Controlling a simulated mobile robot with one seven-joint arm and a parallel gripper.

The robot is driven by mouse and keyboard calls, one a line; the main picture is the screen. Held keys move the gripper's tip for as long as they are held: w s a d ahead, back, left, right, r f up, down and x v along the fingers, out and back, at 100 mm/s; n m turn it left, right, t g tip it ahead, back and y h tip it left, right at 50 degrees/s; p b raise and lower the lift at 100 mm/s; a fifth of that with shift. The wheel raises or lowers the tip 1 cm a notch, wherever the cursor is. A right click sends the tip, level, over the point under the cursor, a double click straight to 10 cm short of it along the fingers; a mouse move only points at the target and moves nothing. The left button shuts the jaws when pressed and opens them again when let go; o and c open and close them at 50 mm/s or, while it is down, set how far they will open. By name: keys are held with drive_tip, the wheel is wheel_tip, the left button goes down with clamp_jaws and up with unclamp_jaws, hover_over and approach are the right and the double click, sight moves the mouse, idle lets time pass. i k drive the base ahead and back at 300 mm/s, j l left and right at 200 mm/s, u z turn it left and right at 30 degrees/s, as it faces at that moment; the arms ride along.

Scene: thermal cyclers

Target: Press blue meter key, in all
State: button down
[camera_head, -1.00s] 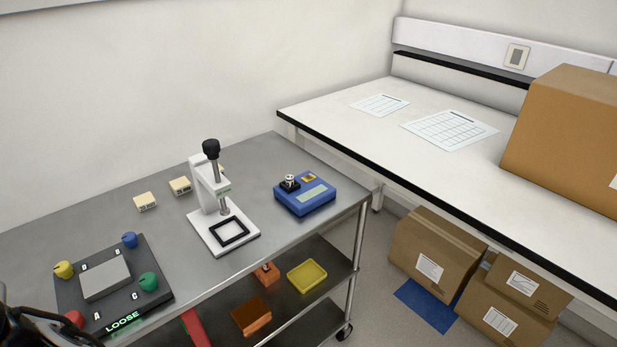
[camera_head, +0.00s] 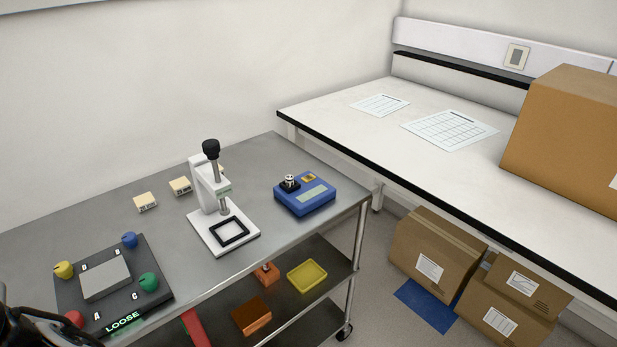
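A blue meter (camera_head: 305,196) sits at the right end of the grey steel cart top. It has a pale display, a small yellow-orange key (camera_head: 309,178) and a black block with a round silver-topped part. No blue key can be made out on it at this size. A dark part of my arm (camera_head: 22,328) shows at the lower left edge. My gripper's fingertips are not in view, and nothing touches the meter.
A white press stand (camera_head: 222,232) stands left of the meter. A black plate (camera_head: 150,292) with coloured knobs reads "LOOSE". Small cream blocks (camera_head: 145,202) lie behind. A white bench (camera_head: 350,130) with papers and a carton (camera_head: 565,130) is at right.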

sight(310, 177)
drive_tip(key=i+l+z, duration=0.1)
drive_tip(key=z, duration=0.25)
drive_tip(key=i+z, duration=0.15)
drive_tip(key=z, duration=0.2)
drive_tip(key=i+z, duration=0.15)
drive_tip(key=z, duration=0.2)
